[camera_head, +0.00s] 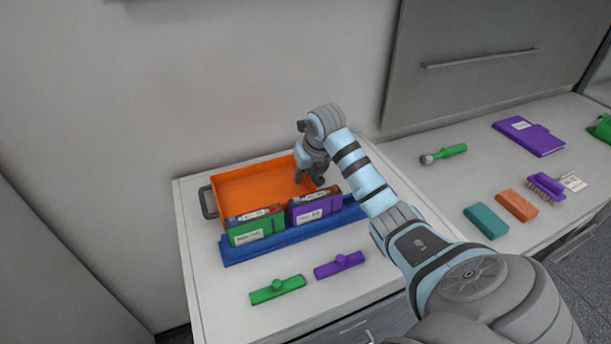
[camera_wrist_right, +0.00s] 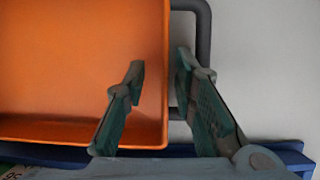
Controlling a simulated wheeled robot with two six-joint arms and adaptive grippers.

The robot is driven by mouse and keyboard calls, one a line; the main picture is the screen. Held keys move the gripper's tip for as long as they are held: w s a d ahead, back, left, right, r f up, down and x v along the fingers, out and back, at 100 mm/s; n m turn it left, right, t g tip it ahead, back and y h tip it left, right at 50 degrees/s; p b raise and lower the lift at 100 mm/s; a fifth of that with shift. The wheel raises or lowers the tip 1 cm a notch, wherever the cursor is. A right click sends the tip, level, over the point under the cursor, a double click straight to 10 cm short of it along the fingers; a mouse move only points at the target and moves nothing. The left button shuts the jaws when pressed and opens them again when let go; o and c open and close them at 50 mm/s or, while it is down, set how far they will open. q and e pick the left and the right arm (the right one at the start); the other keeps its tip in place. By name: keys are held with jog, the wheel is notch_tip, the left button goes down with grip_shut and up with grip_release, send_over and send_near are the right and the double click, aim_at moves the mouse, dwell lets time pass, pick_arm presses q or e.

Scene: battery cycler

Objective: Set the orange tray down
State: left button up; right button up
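The orange tray (camera_head: 250,186) stands on the white cabinet top, level as far as I can see, with a grey handle (camera_head: 208,202) at its left end. It looks empty. My right gripper (camera_head: 311,181) is at the tray's right end. In the right wrist view, the gripper (camera_wrist_right: 158,75) has its fingers apart. One finger is over the inside of the orange tray (camera_wrist_right: 70,70); the other is beyond its wall, by the grey handle (camera_wrist_right: 204,40). Gaps show between the fingers and the wall. My left gripper is not in view.
A blue base (camera_head: 240,254) with a green case (camera_head: 256,229) and a purple case (camera_head: 318,207) stands before the tray. Green (camera_head: 277,290) and purple (camera_head: 339,265) knobbed bars lie in front. A brush (camera_head: 545,186) and purple folder (camera_head: 528,137) lie on the right counter.

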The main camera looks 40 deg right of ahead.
jog(key=d+v, duration=0.1)
jog(key=v, duration=0.8)
jog(key=shift+a+r+p, duration=0.2)
jog(key=shift+a+p, duration=0.15)
jog(key=shift+a, duration=0.1)
jog(key=r+p, duration=0.4)
jog(key=p, duration=0.1)
jog(key=shift+s+r, duration=0.35)
jog(key=shift+r, duration=0.05)
jog(key=c, duration=0.4)
jog(key=b+x, duration=0.6)
jog(key=b, duration=0.1)
jog(key=shift+s+a+f, duration=0.1)
jog(key=shift+s+f, duration=0.15)
jog(key=shift+f, duration=0.25)
jog(key=x, duration=0.2)
jog(key=shift+w+f+p, duration=0.25)
jog(key=shift+w+p, duration=0.15)
jog(key=shift+w+d+f, duration=0.2)
jog(key=shift+f, duration=0.15)
jog(key=f, duration=0.4)
jog(key=shift+w+d+p, duration=0.2)
jog(key=shift+w+p, duration=0.05)
jog(key=shift+p, duration=0.1)
jog(key=shift+w+f, duration=0.2)
jog(key=shift+f, duration=0.25)
